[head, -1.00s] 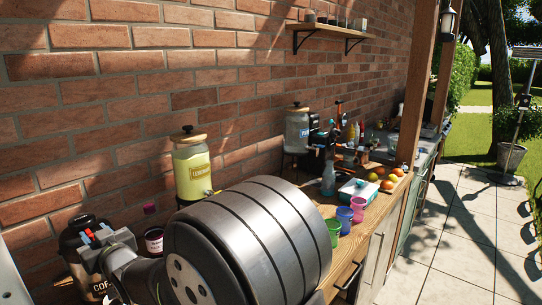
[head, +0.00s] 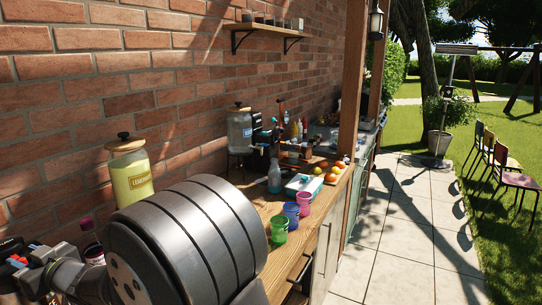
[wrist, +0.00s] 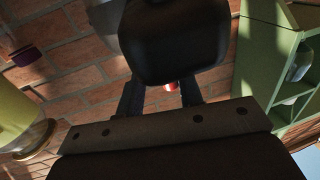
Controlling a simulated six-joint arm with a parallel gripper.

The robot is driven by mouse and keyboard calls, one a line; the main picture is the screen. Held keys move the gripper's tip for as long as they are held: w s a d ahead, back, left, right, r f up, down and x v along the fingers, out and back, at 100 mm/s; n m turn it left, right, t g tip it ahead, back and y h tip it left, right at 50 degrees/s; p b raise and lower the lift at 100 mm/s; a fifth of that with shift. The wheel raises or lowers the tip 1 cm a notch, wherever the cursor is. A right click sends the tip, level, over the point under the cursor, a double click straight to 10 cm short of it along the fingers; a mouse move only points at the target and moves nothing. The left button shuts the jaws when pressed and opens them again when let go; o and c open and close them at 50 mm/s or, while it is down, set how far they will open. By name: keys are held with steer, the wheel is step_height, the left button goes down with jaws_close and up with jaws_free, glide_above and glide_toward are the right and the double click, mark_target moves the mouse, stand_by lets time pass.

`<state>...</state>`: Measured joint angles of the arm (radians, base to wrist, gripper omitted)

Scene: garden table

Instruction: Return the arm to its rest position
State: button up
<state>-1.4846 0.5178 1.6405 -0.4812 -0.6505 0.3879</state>
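My gripper (wrist: 162,98) shows in the wrist view with its two dark fingers apart. Wall bricks and a small red thing (wrist: 172,87) show through the gap. A large dark rounded shape (wrist: 175,45) covers the finger ends; I cannot tell what it is. In the head view my arm fills the lower left, with the wrist low at the left edge. The gripper end there is partly cut off by the frame, beside small red and blue parts.
Green (head: 279,229), blue (head: 291,213) and pink (head: 304,202) cups, a blue-white box (head: 303,186), a bottle (head: 274,176) and fruit (head: 332,174) stand along the counter. The paving (head: 400,240) is clear.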

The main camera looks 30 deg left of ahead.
steer(key=shift+s+d+m+t, duration=0.1)
steer(key=shift+s+m+t, duration=0.2)
steer(key=shift+m+t, duration=0.8)
steer(key=shift+s+m+t, duration=0.3)
steer(key=shift+m+t, duration=0.4)
steer(key=shift+t, duration=0.8)
steer(key=shift+w+n+g, duration=0.25)
steer(key=shift+n+g, duration=0.25)
steer(key=shift+g, duration=0.1)
steer(key=shift+w+n+g, duration=0.2)
steer(key=shift+n+g, duration=0.45)
steer(key=shift+g, duration=0.35)
steer(key=shift+w+n+g, duration=0.2)
steer(key=shift+n+g, duration=0.45)
steer(key=shift+g, duration=0.35)
steer(key=shift+s+m+t, duration=0.25)
steer(key=shift+m+t, duration=0.05)
steer(key=shift+t, duration=0.1)
steer(key=shift+s+m+t, duration=0.25)
steer(key=shift+m+t, duration=0.65)
steer(key=shift+t, duration=0.45)
steer(key=shift+s+m+t, duration=0.25)
steer(key=shift+m+t, duration=0.65)
steer(key=shift+t, duration=0.45)
